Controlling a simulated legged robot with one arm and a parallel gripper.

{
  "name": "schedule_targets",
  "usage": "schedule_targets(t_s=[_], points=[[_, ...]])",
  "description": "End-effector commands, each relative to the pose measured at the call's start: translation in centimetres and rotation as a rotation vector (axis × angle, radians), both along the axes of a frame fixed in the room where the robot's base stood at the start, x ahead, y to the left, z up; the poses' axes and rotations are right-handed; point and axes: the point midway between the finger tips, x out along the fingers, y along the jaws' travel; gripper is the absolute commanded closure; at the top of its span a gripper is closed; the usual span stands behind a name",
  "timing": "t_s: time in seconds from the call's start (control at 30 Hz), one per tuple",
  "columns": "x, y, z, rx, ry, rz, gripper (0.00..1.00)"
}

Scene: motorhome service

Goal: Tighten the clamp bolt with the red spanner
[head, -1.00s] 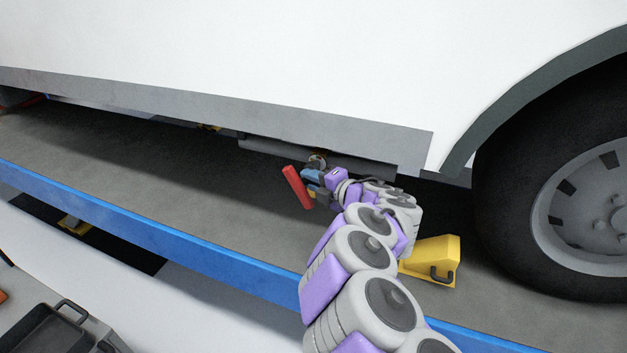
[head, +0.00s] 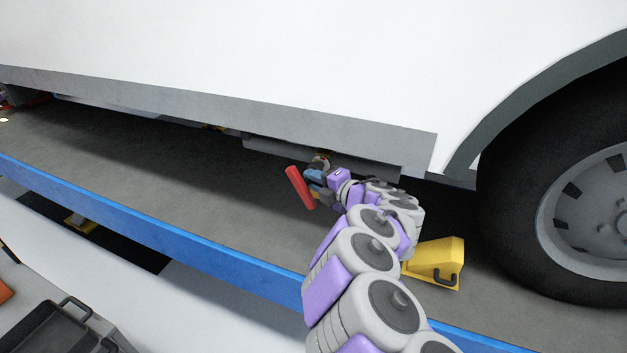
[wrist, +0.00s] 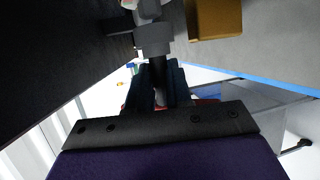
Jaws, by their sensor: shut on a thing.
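The red spanner (head: 299,187) shows in the head view as a red bar slanting out to the left of my gripper (head: 313,180). My gripper is shut on it beneath the motorhome's side skirt. In the wrist view, a dark shaft lies between the fingers (wrist: 157,88), and a little red (wrist: 207,101) shows behind them. A small grey and copper-coloured fitting, apparently the clamp (head: 321,159), sits just above the fingertips, by the grey pipe (head: 273,147). The clamp bolt cannot be made out, nor whether the spanner is seated on it.
A yellow wheel chock (head: 436,262) stands right of my arm, before the tyre (head: 520,220); it also shows in the wrist view (wrist: 214,18). The low skirt (head: 200,108) hangs over the ramp (head: 130,165) with its blue edge (head: 190,250). A dark tray (head: 50,335) is at lower left.

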Motion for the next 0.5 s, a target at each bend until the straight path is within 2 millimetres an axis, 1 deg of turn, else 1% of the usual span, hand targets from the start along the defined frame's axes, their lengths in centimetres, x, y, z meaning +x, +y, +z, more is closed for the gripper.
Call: schedule_targets(t_s=[0.5], points=[[1.1, -0.3, 0.1, 0.002, 0.0, 0.002, 1.0]])
